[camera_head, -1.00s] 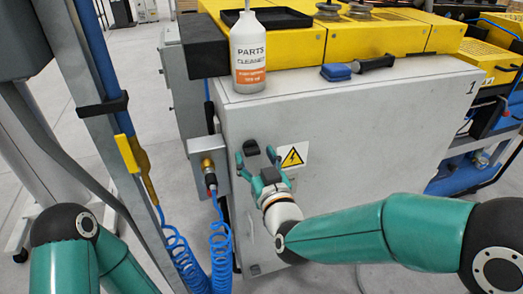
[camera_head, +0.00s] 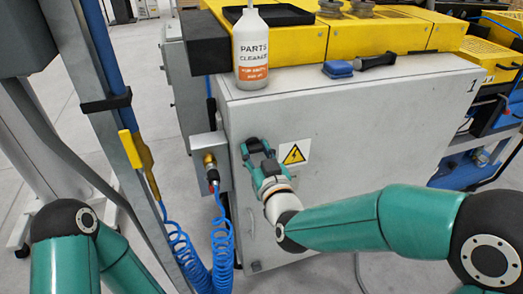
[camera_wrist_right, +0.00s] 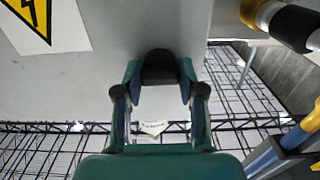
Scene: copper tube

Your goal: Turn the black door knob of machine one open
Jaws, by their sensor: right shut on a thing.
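The black door knob (camera_head: 254,145) sits on the grey cabinet door of machine one (camera_head: 350,120), left of the yellow warning label. In the right wrist view the knob (camera_wrist_right: 159,66) is a dark rounded block between the two fingers. My right gripper (camera_head: 258,149) is shut on the knob, one finger on each side; it also shows in the right wrist view (camera_wrist_right: 159,76). The fingers hide part of the knob in the head view. My left arm shows at the lower left, but its gripper is out of view.
A parts cleaner bottle (camera_head: 249,50), a blue block (camera_head: 337,69) and a black-handled tool (camera_head: 375,61) stand or lie on the cabinet top. A fitting with coiled blue hoses (camera_head: 220,235) is just left of the door. A grey post (camera_head: 110,110) stands further left.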

